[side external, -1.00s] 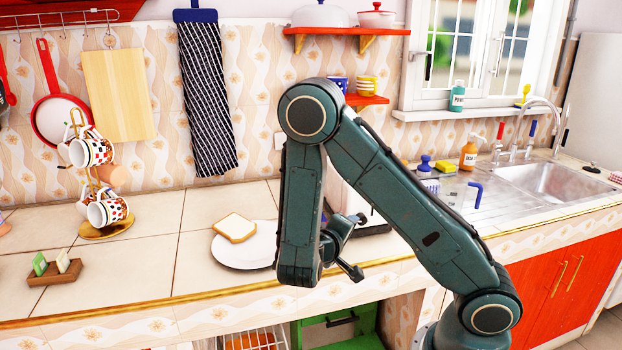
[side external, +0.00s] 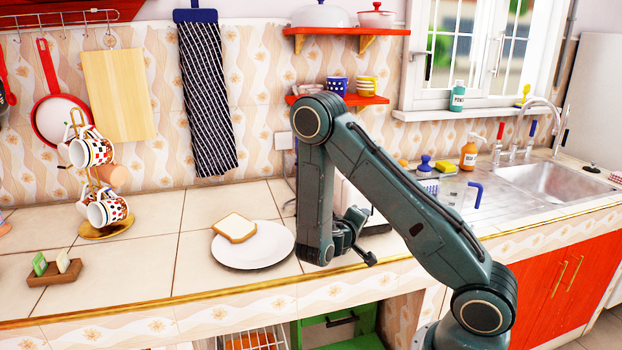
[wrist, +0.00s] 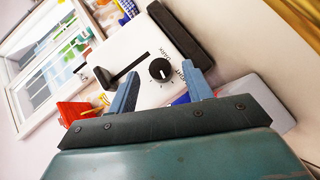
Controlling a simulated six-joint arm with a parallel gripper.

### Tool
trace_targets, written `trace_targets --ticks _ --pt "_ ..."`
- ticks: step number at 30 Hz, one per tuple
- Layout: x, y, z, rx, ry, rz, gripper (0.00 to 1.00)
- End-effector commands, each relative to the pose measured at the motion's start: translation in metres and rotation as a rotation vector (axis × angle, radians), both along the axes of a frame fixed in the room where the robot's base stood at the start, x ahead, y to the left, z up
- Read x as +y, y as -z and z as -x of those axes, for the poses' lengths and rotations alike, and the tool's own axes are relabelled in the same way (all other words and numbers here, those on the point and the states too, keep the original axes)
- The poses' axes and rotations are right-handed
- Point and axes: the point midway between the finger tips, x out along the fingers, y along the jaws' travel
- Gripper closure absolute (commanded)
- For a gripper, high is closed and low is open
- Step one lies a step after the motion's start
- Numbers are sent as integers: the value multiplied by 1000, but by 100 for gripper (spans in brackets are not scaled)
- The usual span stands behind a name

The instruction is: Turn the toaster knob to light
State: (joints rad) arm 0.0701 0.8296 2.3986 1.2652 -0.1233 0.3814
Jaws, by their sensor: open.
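The white toaster (wrist: 145,88) fills the middle of the wrist view. Its round black knob (wrist: 160,70) has a small white mark and sits on the face with dark lettering around it; "DARK" is readable, the other word is partly hidden by a finger. My gripper (wrist: 159,72) is open and empty, with one blue-grey finger on each side of the knob in the picture. I cannot tell whether the fingers touch it. In the side view, my arm mostly hides the toaster (side external: 344,197), and my gripper (side external: 363,238) is in front of it; the knob is not visible there.
A black lever slot (wrist: 121,68) is beside the knob. A plate (side external: 270,250) with a bread slice (side external: 234,227) lies left of my arm. The sink (side external: 550,182) is at the right.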

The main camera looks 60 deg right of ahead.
Motion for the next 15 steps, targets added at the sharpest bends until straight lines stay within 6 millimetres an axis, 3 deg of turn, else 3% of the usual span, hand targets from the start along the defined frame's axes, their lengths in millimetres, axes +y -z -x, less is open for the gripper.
trace_targets --ticks 6,15 --pt "-13 4 0 1 0 0 50" --pt "-17 5 0 1 0 0 50"
